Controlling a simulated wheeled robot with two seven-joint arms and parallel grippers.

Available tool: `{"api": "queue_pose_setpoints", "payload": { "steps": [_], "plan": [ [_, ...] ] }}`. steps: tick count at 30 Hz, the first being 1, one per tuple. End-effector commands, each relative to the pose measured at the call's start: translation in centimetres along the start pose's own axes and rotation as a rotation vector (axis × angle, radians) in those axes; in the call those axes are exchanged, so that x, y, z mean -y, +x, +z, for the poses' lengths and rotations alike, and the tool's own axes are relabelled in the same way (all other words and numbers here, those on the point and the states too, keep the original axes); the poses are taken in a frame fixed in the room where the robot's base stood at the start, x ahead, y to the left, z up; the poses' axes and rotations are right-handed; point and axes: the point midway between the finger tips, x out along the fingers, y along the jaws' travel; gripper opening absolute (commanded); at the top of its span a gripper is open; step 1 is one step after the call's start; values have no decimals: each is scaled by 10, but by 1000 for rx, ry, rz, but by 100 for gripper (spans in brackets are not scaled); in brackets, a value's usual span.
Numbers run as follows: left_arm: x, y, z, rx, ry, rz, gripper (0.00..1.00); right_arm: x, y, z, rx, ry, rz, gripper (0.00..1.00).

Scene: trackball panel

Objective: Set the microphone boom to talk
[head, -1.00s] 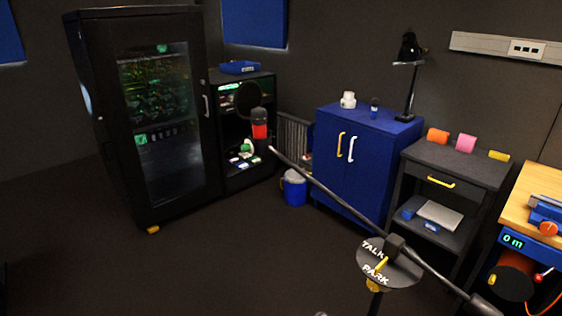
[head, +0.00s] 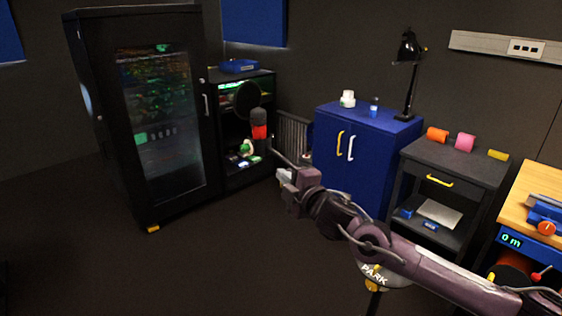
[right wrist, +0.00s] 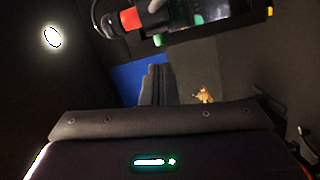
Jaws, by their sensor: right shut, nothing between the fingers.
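The microphone (head: 258,124), dark grey with a red band, is at the far end of the thin dark boom (head: 279,157) in the head view. The right wrist view shows a red-banded part (right wrist: 131,19) at the top, apparently the microphone. My right gripper (head: 284,176) is shut and empty, close to the boom below the microphone; I cannot tell whether it touches. Its closed fingers (right wrist: 157,85) show in the right wrist view. My right arm hides most of the boom and the TALK label. The PARK label (head: 375,275) on the round plate still shows. My left gripper is out of view.
A black glass-door cabinet (head: 150,120) and open shelf (head: 262,172) stand behind the microphone. A blue cabinet (head: 335,180), a dark drawer cart (head: 465,170) and a wooden-topped bench (head: 540,185) line the right. The floor (head: 120,270) at front left is clear.

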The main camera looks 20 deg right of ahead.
Motion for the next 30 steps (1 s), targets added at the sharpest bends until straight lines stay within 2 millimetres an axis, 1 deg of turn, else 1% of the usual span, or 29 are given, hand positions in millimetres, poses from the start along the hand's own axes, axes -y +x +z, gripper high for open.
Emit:
{"api": "queue_pose_setpoints", "payload": {
  "steps": [1, 6, 11, 12, 15, 19, 24, 30],
  "plan": [
    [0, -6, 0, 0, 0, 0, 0, -5, 11, -1, 1, 5, 4, 0],
    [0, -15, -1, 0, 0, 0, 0, -5, 45, -1, 2, 5, 3, 0],
    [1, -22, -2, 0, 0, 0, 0, -3, 73, -1, 2, 3, 1, 0],
    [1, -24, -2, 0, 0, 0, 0, -4, 77, 3, 3, 2, 0, 0],
    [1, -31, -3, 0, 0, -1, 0, -3, 79, 21, 5, 0, -2, 0],
    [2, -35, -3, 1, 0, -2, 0, -1, 82, 33, 2, 1, -1, 0],
    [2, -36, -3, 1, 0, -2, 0, 0, 83, 39, 1, 1, -1, 0],
    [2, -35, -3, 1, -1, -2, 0, 0, 83, 39, 1, 2, 0, 0]
  ]
}}
